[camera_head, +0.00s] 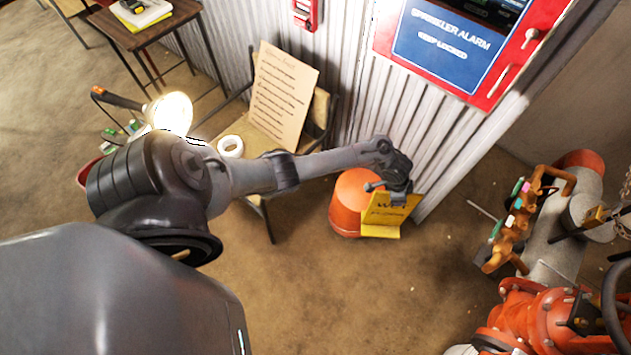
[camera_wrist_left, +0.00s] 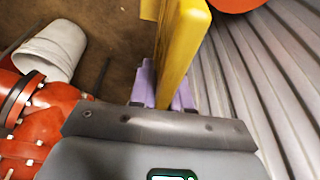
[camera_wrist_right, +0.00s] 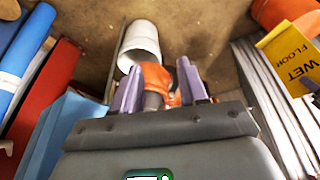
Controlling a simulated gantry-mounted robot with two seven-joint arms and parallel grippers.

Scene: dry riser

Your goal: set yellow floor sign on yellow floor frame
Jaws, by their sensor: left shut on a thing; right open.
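The yellow floor sign (camera_head: 391,213) has dark lettering and stands tilted beside the wall in the head view. My left gripper (camera_head: 396,190) is shut on its upper edge. In the left wrist view the sign (camera_wrist_left: 180,45) is seen edge-on between the purple fingers (camera_wrist_left: 163,92). A yellow strip (camera_head: 380,231) shows at the sign's foot; I cannot tell whether it is the yellow floor frame or part of the sign. The right wrist view shows the sign's lettered face (camera_wrist_right: 285,58) at the right. My right gripper (camera_wrist_right: 156,85) is open and empty.
An orange bucket (camera_head: 352,200) stands right behind the sign, by the corrugated wall. A chair with a notice board (camera_head: 280,90) is to its left. Red and grey pipework (camera_head: 545,315) fills the right. Brown floor in front is clear. A white bucket (camera_wrist_left: 52,50) lies near the pipes.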

